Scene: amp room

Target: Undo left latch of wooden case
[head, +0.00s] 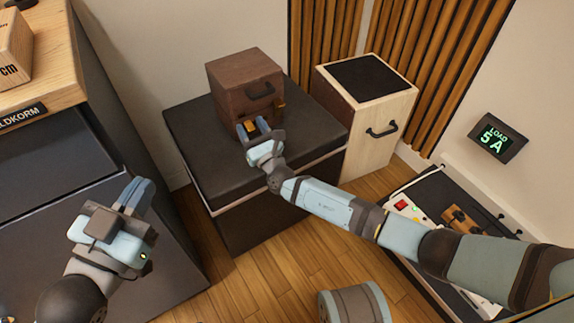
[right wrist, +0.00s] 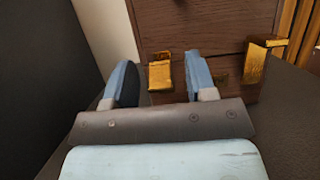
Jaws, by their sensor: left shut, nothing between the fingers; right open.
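The wooden case (head: 232,78) is a dark brown box with a black handle (head: 261,89) on its front. It stands on a black-topped cabinet. In the right wrist view the case front (right wrist: 200,25) carries a brass left latch (right wrist: 160,76) and a brass right latch (right wrist: 257,66). My right gripper (head: 253,128) is at the lower left of the case front. It is open, with the left latch between its fingers in the picture; I cannot tell whether they touch it. My left gripper (head: 138,192) is shut and empty, away from the case at the lower left.
The black cabinet top (head: 190,125) has bare room around the case. A pale wood box (head: 362,125) with a black top and handle stands to the right. A dark bench (head: 60,180) is at the left. A panel with a red button (head: 400,205) lies beyond my right arm.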

